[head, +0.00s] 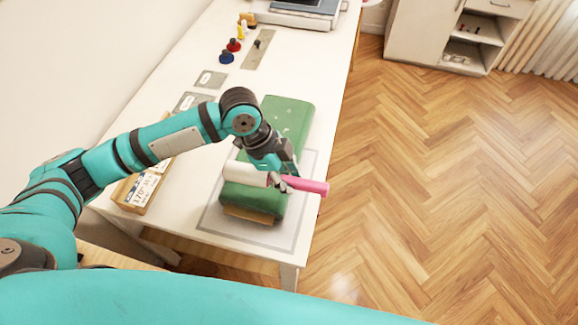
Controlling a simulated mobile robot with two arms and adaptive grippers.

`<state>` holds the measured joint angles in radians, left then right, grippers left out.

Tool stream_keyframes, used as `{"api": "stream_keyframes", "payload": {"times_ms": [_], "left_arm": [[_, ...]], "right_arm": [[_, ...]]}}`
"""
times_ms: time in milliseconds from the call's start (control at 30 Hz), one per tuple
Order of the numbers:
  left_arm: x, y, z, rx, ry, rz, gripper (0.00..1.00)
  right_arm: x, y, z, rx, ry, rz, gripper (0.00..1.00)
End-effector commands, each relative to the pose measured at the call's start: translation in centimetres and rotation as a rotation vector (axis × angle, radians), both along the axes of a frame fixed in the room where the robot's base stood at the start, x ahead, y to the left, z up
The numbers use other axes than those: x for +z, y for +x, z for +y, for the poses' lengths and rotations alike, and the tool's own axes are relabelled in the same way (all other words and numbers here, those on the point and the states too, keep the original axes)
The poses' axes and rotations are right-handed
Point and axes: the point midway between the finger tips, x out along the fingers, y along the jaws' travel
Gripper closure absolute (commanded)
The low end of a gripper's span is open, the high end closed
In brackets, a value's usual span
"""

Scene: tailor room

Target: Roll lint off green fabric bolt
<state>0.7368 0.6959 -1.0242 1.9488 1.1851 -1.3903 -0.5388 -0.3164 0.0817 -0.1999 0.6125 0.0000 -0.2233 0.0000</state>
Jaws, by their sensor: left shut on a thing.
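The green fabric bolt (287,112) lies lengthwise on the white table, with small pale specks on its far part. A lint roller with a white roll (243,173) and a pink handle (312,186) lies across the near part of the bolt. My left gripper (281,183) is shut on the roller near where the handle meets the roll. The roll appears to rest on the bolt's top, but exact contact is hard to tell. The gripper and wrist hide part of the bolt's middle. My right gripper is not in view.
A grey-outlined mat (216,216) lies under the bolt near the table's (187,77) right edge. A cardboard box (138,190) stands left, partly behind my arm. Grey cards (211,79), red and blue spools (227,57) and a machine (295,12) sit farther back. Wooden floor lies right.

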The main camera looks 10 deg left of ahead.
Motion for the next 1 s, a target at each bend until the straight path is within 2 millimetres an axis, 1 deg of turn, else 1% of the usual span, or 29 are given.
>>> {"api": "stream_keyframes", "payload": {"times_ms": [33, 100, 200, 300, 467, 700, 833, 1000], "left_arm": [[0.2, -0.1, -0.2, -0.025, 0.001, 0.000, 1.00], [0.0, -0.1, -0.3, -0.046, 0.001, -0.002, 1.00], [-0.5, -0.1, -0.3, -0.052, 0.001, -0.002, 1.00], [-1.0, -0.1, -0.3, -0.051, 0.001, -0.003, 1.00], [-2.3, -0.1, -0.3, -0.050, 0.002, -0.002, 1.00], [-4.3, -0.1, -0.2, -0.050, 0.002, -0.003, 1.00], [-4.9, -0.1, -0.2, -0.050, 0.002, -0.003, 1.00], [-5.0, -0.1, -0.2, -0.050, 0.002, -0.003, 1.00]], "right_arm": [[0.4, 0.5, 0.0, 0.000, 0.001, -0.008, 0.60], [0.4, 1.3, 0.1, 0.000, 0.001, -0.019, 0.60], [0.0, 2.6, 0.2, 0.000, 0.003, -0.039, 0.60], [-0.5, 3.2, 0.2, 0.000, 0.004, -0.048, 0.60], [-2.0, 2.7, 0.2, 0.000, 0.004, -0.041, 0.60], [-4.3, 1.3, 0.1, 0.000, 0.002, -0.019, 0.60], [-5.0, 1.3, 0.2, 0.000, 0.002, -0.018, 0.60], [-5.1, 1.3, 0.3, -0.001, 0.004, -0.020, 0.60]]}}
